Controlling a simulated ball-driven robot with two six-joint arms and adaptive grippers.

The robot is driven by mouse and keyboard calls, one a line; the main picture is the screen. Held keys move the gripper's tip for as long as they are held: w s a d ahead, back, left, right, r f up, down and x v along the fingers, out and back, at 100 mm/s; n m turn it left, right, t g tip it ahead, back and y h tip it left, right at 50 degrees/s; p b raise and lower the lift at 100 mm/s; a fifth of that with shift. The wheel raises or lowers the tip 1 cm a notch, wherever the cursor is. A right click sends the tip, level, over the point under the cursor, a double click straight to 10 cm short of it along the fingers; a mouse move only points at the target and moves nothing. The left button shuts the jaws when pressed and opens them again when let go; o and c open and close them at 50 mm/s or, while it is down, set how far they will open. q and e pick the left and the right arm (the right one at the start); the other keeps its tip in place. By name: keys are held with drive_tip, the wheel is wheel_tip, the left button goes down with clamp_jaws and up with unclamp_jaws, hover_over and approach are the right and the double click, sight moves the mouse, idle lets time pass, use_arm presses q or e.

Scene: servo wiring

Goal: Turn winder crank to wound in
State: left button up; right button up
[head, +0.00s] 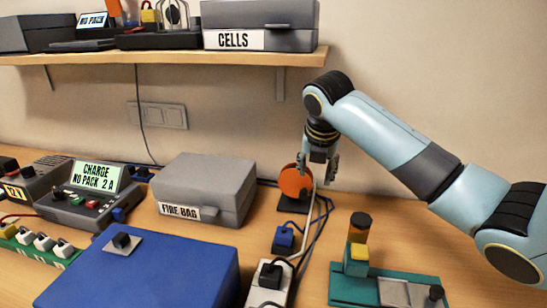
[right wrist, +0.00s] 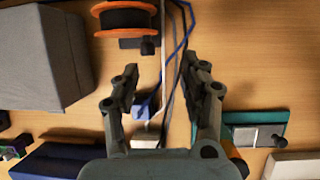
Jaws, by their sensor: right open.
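The winder (head: 291,183) is an orange spool on a dark base at the back of the bench. In the right wrist view the winder (right wrist: 109,22) shows orange flanges around a dark drum. A small black knob (right wrist: 148,46), which looks like its crank handle, sits at the spool's lower right there. My right gripper (head: 318,174) hangs beside the spool, fingers down, open. In the right wrist view my right gripper (right wrist: 158,72) has its fingers spread and nothing between the tips; the knob lies just beyond them. The crank is not clear in the head view. My left gripper is not in view.
A grey fire bag box (head: 205,185) stands left of the winder. Cables run past the winder to a white power strip (head: 268,288). A green fixture (head: 390,288) stands front right, a blue box (head: 150,275) front left. A shelf (head: 270,58) overhangs behind.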

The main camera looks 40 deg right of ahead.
sight(304, 190)
drive_tip(key=x, duration=0.3)
drive_tip(key=w+a+x, duration=0.1)
drive_tip(key=x, duration=0.2)
drive_tip(key=p+x, duration=0.1)
drive_tip(key=x, duration=0.1)
drive_tip(key=shift+w+a+f, duration=0.15)
drive_tip(key=shift+w+f, duration=0.2)
drive_tip(key=shift+r, duration=0.1)
clamp_jaws()
